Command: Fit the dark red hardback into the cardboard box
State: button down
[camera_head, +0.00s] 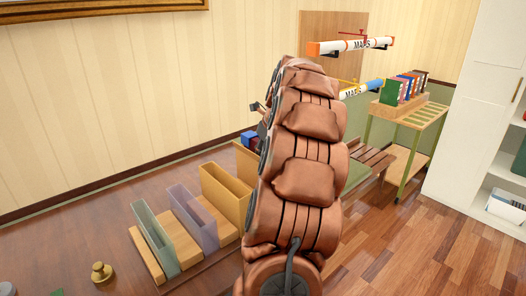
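My arm fills the middle of the head view and hides much behind it. A small dark part (257,107) sticks out at its left edge; it may belong to my gripper, but no fingers show clearly. A tan box (245,158), possibly the cardboard box, stands partly hidden behind my arm, with something blue (249,138) at its top. I cannot make out the dark red hardback for certain. A row of upright books (404,88) in green, red, blue and dark colours stands on the cart at the right.
Grey-green (155,238), lilac (194,217) and yellow (226,193) upright holders stand on the wooden table, with a brass weight (102,272) at front left. The green-framed cart (421,118) has a slotted top. White shelves (485,130) stand right. The wooden floor (425,245) is open at lower right.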

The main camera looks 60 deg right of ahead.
jog(key=shift+f, duration=0.6)
jog(key=c, duration=1.2)
grip_release()
jog(key=shift+w+b+v, duration=0.2)
jog(key=shift+b+v, duration=0.9)
jog(key=shift+v, duration=5.45)
jog(key=w+a+f+n+g+y, duration=0.1)
jog(key=w+a+f+n, duration=0.15)
jog(key=a+n, duration=0.7)
jog(key=w+a+f+n+g+y, duration=0.15)
jog(key=w+a+n, duration=0.3)
jog(key=a, duration=0.95)
jog(key=s+a+f+n+g, duration=0.1)
jog(key=s+a+f+n, duration=0.2)
jog(key=a+n, duration=0.3)
jog(key=s+a+f+n, duration=0.3)
jog(key=a+f+n, duration=0.15)
jog(key=a, duration=0.35)
jog(key=s+a+f+n+g, duration=0.1)
jog(key=s+a+f+n, duration=0.2)
jog(key=s+n, duration=0.2)
jog(key=s+a+f+n+h, duration=0.1)
jog(key=s+a+f+n, duration=0.2)
jog(key=s, duration=0.3)
jog(key=s+a+f+n+g, duration=0.1)
jog(key=s+a+f+n, duration=0.2)
jog(key=s+n, duration=0.3)
jog(key=shift+a+f+n+g, duration=0.25)
jog(key=shift+a+n+g, duration=0.1)
jog(key=shift+a, duration=0.1)
